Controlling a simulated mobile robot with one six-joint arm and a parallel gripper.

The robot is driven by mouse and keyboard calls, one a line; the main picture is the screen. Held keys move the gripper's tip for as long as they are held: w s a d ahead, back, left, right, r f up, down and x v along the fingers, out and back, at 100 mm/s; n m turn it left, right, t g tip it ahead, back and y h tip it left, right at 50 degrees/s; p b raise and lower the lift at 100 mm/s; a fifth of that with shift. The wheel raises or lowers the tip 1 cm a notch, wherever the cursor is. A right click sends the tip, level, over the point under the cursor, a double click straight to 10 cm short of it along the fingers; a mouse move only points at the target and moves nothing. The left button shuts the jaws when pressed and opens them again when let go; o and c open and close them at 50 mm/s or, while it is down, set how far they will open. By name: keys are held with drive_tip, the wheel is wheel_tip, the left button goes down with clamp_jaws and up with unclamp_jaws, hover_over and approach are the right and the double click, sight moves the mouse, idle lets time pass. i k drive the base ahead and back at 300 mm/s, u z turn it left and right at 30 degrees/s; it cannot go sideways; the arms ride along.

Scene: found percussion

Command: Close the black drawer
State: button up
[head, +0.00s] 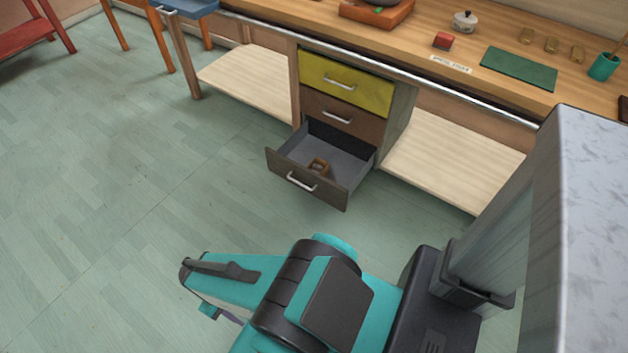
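The black drawer (306,183) is the lowest of three in a cabinet under the long wooden counter. It is pulled well out, and its dark front with a silver handle (301,182) stands off from the cabinet over the floor. A small brown block-like object (318,166) lies inside it, and its grey inner floor shows. The yellow drawer and the brown drawer above it are shut. My teal and black arm is in the lower middle of the view, in front of the drawer and apart from it. My gripper cannot be made out.
The yellow drawer (350,83) and brown drawer (340,119) have silver handles. Pale low shelves (455,160) flank the cabinet. The green floor (150,180) left of the drawer is clear.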

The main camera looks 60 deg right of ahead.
sight(289, 162)
drive_tip(key=z, duration=4.5)
drive_tip(key=i, duration=0.1)
drive_tip(key=u, duration=3.15)
drive_tip(key=k, duration=1.15)
drive_tip(key=z, duration=0.3)
drive_tip(key=i, duration=1)
drive_tip(key=z, duration=0.05)
